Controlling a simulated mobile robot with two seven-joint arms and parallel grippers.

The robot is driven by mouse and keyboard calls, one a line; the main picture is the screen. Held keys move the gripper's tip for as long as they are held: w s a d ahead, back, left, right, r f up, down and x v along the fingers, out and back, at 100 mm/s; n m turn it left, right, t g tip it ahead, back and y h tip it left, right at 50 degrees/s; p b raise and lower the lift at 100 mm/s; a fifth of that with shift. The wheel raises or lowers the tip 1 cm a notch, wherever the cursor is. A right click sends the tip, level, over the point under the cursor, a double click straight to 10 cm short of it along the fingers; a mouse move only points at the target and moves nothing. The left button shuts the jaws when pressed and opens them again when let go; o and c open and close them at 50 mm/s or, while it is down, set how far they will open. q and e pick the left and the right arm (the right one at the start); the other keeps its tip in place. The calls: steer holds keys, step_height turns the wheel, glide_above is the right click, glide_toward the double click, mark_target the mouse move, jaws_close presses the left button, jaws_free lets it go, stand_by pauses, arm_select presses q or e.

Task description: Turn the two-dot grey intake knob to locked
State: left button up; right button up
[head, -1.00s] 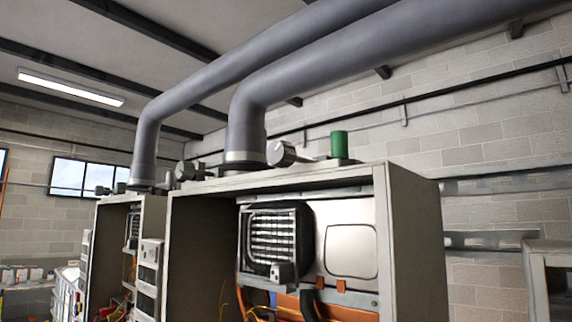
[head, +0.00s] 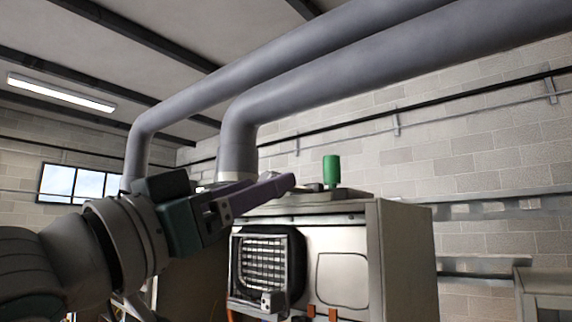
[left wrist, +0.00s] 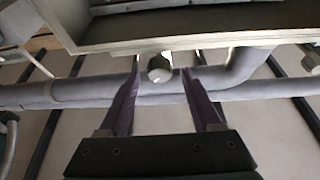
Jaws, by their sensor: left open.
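A grey knob (left wrist: 160,68) shows in the left wrist view, between my left gripper's two purple fingertips and beyond them. It is round and sits by the edge of the heater cabinet. No dots can be made out on it. In the head view my left gripper (head: 284,183) hides the knob at the cabinet's top. The gripper is open, with its fingers apart on either side of the knob in the wrist view; I cannot tell whether they touch it. My right gripper is in neither view.
Thick grey ducts (head: 237,140) rise behind. The space right of the cabinet's top is free.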

arm_select(q)
steer(key=shift+p+x, duration=0.75)
steer(key=shift+x, duration=0.85)
jaws_close()
